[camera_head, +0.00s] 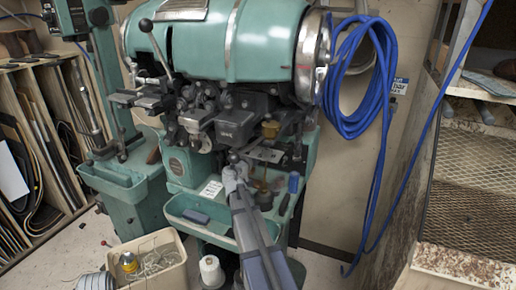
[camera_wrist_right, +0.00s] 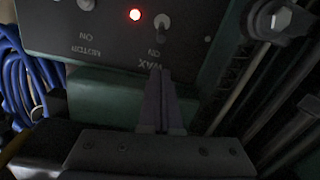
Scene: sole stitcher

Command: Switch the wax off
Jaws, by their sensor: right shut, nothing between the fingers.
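In the right wrist view a dark control panel (camera_wrist_right: 110,25) carries labels that read upside down. The wax switch (camera_wrist_right: 162,22) is a pale toggle above the words "ON" and "WAX". A red lamp (camera_wrist_right: 135,14) beside it is lit. My right gripper (camera_wrist_right: 161,72) is shut and empty, its fingertips below the toggle in the picture, near the "WAX" lettering. I cannot tell whether they touch the panel. In the head view my right gripper (camera_head: 236,164) is at the front of the green stitching machine (camera_head: 262,45); the panel is not distinguishable there. My left gripper is not in view.
The motor switch (camera_wrist_right: 86,4) is partly cut off at the top of the wrist view. Blue hose coils (camera_head: 345,90) hang right of the machine. A green tray (camera_head: 185,208) lies below, left of my arm. A metal mesh shelf (camera_head: 470,205) stands at the right.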

